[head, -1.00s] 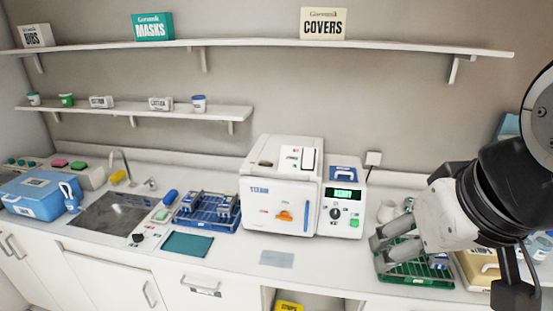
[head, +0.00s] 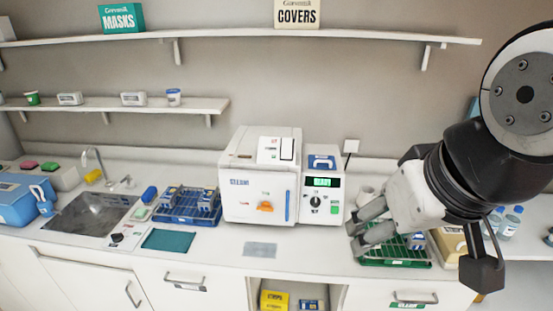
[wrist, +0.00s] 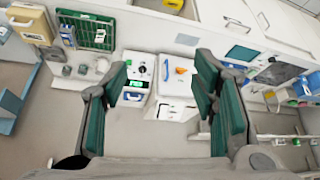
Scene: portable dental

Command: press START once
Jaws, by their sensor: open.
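The white steriliser (head: 259,185) stands on the counter with a control panel (head: 322,212) on its right side. The panel has a lit green display (head: 323,182), a black dial (head: 315,202) and a green button (head: 334,210); lettering on the button is too small to read. My gripper (head: 354,230) is open and empty, just right of the panel and above a green rack. In the wrist view, the open fingers (wrist: 162,74) frame the panel and steriliser, which appear upside down between them. The green button (wrist: 143,69) shows near the left finger, apart from it.
A green rack (head: 391,262) lies under my gripper. A grey sheet (head: 260,249) lies in front of the steriliser, with bare counter around it. A blue rack (head: 181,220), a teal mat (head: 167,240) and a sink (head: 88,215) are to the left. Shelves hang above.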

